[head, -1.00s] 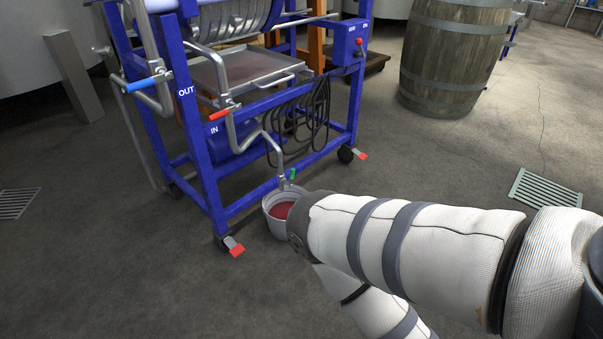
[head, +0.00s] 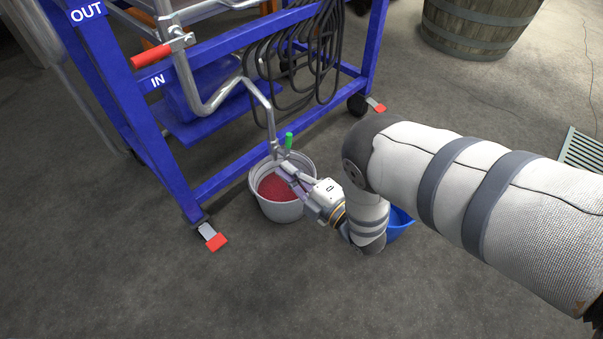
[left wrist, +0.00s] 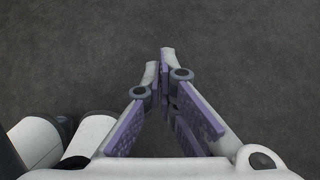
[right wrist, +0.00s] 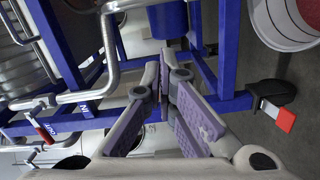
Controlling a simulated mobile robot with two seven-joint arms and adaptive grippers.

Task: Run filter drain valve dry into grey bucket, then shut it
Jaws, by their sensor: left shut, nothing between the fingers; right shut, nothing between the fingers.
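The drain valve with its green handle (head: 288,140) is at the low end of the filter's bent pipe; the handle points up. The grey bucket (head: 286,211) stands below the outlet on the floor and holds red liquid. I cannot make out a stream. My right gripper (head: 282,169) is shut and empty over the bucket, just below the valve; I cannot tell if it touches. The right wrist view shows its closed fingers (right wrist: 163,65), with the bucket (right wrist: 262,22) at upper right. My left gripper (left wrist: 163,62) is shut and empty above bare floor.
The blue filter frame (head: 240,176) stands behind the bucket, with a red-handled valve (head: 151,56) and a hanging black hose (head: 297,62). A red caster pedal (head: 217,242) sticks out at left. A blue container (head: 398,224) is partly behind my right arm. Front floor is clear.

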